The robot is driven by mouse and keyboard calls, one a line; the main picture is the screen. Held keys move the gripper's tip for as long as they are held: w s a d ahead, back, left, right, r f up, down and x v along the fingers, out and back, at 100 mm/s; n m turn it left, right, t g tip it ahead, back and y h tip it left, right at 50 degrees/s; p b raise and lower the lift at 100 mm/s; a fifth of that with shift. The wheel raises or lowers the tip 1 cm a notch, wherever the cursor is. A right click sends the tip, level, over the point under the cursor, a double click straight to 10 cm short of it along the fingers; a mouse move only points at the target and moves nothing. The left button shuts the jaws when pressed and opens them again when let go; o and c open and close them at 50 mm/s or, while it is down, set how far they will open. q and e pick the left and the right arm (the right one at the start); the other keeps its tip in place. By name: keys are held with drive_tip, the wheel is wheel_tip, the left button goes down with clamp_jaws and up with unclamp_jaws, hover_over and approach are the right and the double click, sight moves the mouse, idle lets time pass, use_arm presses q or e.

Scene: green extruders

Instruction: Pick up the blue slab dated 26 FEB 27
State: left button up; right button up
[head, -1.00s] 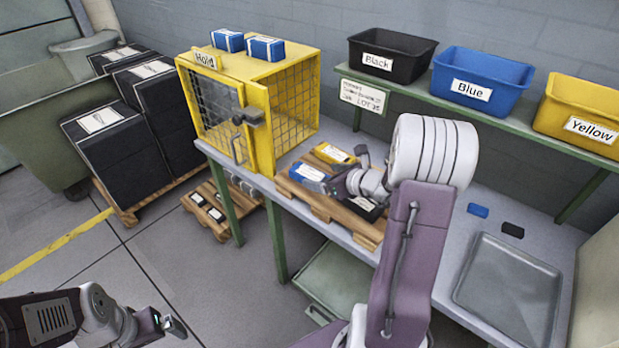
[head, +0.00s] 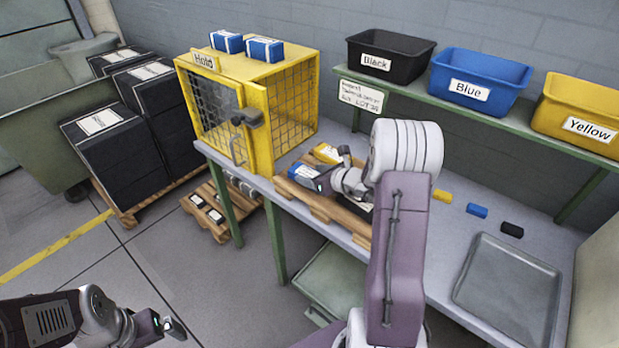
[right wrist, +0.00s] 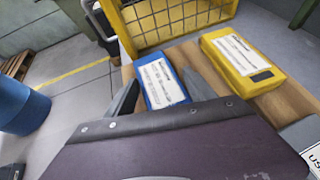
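A blue slab (head: 303,172) with a white label lies on the wooden pallet on the table; it also shows in the right wrist view (right wrist: 165,88). Two more blue slabs (head: 227,42) (head: 265,49) lie on top of the yellow cage. All dates are too small to read. My right gripper (head: 324,181) is at the pallet's blue slab. In the right wrist view its fingers (right wrist: 160,92) are apart, one on each side of that slab, and contact cannot be told. My left gripper (head: 170,325) is at the lower left, away from the table; its opening is unclear.
A yellow slab (right wrist: 245,62) lies beside the blue one on the pallet (head: 330,209). The yellow cage (head: 262,130) stands close behind. Black, blue and yellow bins (head: 390,55) (head: 480,80) (head: 580,115) sit on the shelf. A grey tray (head: 508,285) and small blocks (head: 477,211) lie right.

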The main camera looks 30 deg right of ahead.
drive_tip(key=c, duration=0.3)
drive_tip(key=shift+r, duration=0.1)
drive_tip(key=shift+c, duration=0.2)
drive_tip(key=shift+r, duration=0.3)
clamp_jaws()
drive_tip(key=r, duration=0.1)
drive_tip(key=r+p, duration=0.1)
drive_tip(key=d+r, duration=0.1)
drive_tip(key=r, duration=0.1)
drive_tip(key=shift+s+r, duration=0.1)
drive_tip(key=shift+s, duration=0.2)
drive_tip(key=s+d+r+p, duration=0.2)
drive_tip(key=s+d+r, duration=0.4)
drive_tip(key=s+d, duration=0.1)
drive_tip(key=shift+d, duration=0.4)
